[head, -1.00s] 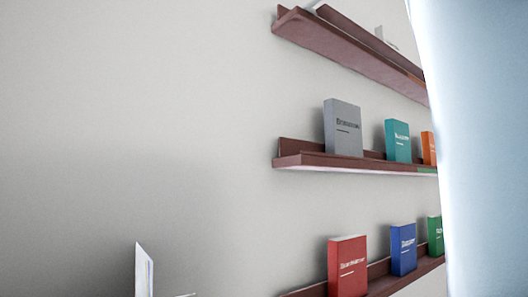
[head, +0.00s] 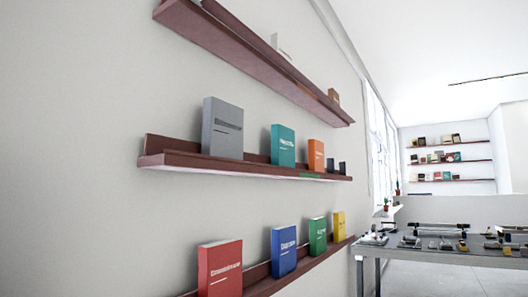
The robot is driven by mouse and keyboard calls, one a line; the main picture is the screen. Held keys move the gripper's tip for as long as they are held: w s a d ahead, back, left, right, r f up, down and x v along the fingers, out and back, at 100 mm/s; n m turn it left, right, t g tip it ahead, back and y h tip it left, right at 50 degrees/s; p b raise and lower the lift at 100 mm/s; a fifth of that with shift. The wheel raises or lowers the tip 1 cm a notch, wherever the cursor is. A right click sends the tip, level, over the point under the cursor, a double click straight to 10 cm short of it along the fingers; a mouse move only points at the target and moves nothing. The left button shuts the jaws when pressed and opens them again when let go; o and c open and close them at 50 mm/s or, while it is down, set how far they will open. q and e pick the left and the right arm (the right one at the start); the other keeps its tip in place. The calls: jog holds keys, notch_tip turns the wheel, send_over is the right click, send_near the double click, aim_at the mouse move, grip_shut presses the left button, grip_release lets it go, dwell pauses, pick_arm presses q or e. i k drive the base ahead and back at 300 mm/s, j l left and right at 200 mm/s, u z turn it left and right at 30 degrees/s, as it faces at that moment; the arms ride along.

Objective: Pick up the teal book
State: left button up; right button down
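The teal book (head: 283,146) stands upright on the middle wall shelf (head: 240,168), its cover turned toward the room. A grey book (head: 222,128) stands to its left and an orange book (head: 316,155) to its right, with small gaps between them. Neither of my grippers shows in the head view.
An upper shelf (head: 250,58) juts out above. A lower shelf (head: 318,255) holds red (head: 220,268), blue (head: 284,251), green (head: 317,236) and yellow (head: 339,226) books. A table (head: 450,257) with many items stands at right. More shelves (head: 447,162) hang on the far wall.

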aim_at(283, 138)
jog(key=z, duration=0.25)
jog(key=i+l, duration=0.35)
jog(key=i, duration=0.2)
jog(key=i+l, duration=0.4)
jog(key=i, duration=0.15)
jog(key=j+u, duration=0.05)
